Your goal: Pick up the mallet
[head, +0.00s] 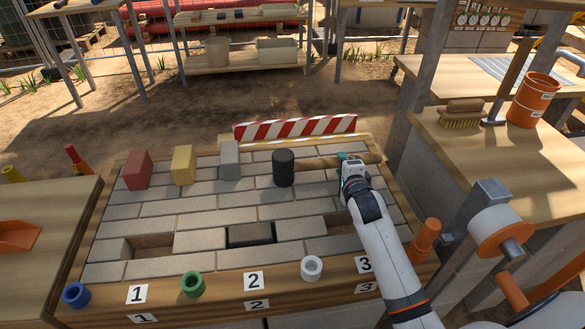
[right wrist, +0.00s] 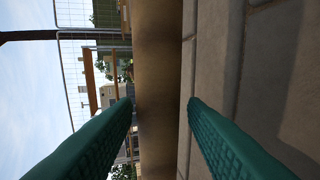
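The mallet (head: 283,168) has a dark cylindrical head standing on the grey brick surface. Its wooden handle (head: 318,162) extends sideways to the right. My right gripper (head: 350,160) is at the handle, right of the head. In the right wrist view the brown handle (right wrist: 158,90) runs top to bottom between the two green fingers (right wrist: 160,102). The fingers are parted, with slim gaps beside the handle, so the gripper looks open. The handle's middle is partly hidden by the gripper in the head view. My left gripper is not in view.
Red (head: 138,170), yellow (head: 182,165) and grey (head: 230,160) blocks stand left of the mallet. A striped barrier (head: 296,128) stands behind it. Gaps in the bricks and blue, green and white rings lie in front. A side bench holds a brush (head: 461,113) and orange bucket (head: 533,100).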

